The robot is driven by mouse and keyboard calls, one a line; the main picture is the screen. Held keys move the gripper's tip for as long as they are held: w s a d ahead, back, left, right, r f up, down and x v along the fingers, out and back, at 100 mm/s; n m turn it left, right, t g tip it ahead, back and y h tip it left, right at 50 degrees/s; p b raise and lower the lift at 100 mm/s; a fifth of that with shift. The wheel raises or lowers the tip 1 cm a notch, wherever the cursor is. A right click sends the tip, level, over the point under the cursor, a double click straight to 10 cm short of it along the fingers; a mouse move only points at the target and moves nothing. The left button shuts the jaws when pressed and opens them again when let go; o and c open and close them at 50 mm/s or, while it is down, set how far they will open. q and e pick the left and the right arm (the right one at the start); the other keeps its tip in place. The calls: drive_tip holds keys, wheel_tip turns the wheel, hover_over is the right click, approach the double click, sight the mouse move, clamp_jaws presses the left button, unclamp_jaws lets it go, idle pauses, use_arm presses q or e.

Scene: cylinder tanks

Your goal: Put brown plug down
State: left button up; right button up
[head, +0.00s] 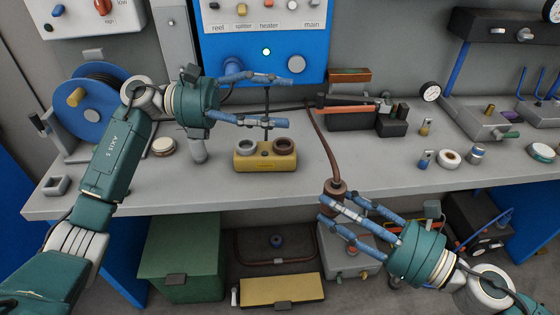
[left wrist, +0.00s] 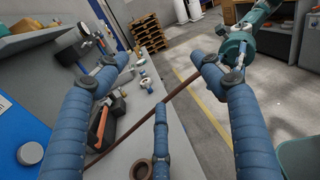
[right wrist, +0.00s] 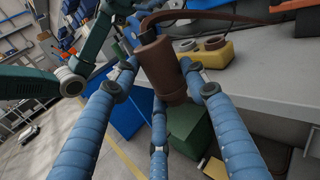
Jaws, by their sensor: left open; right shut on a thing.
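The brown plug (head: 335,188), with a brown cable (head: 324,135) rising from it, is at the table's front edge in the head view. My right gripper (head: 338,210) is shut on it; the plug also shows large between the fingers in the right wrist view (right wrist: 160,68). A yellow block (head: 265,161) with a grey ring (head: 247,144) and a brown ring (head: 284,144) sits on the table, left of the plug. My left gripper (head: 284,102) is open above the block. The cable crosses the left wrist view (left wrist: 182,86); I cannot tell whether the fingers touch it.
A blue reel (head: 92,115) stands at the left of the grey table (head: 100,190). A blue panel (head: 265,60) is behind. A black block with an orange bar (head: 352,118), small fittings and gauge stands fill the right. A green box (head: 180,257) and yellow-lidded box (head: 282,290) are below.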

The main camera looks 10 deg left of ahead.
sight(333, 195)
use_arm(q)
drive_tip(key=s+d+f+m+g+y, duration=0.2)
drive_tip(key=s+f+m+g+y, duration=0.3)
drive_tip(key=f, duration=0.3)
drive_tip(key=shift+h, duration=0.5)
drive_tip(key=x, duration=1.2)
drive_tip(key=shift+s+f, duration=0.1)
drive_tip(key=shift+s, duration=0.2)
drive_tip(key=c, duration=1.2)
drive_tip(key=shift+c, duration=0.8)
use_arm(e)
drive_tip(key=o, duration=1.4)
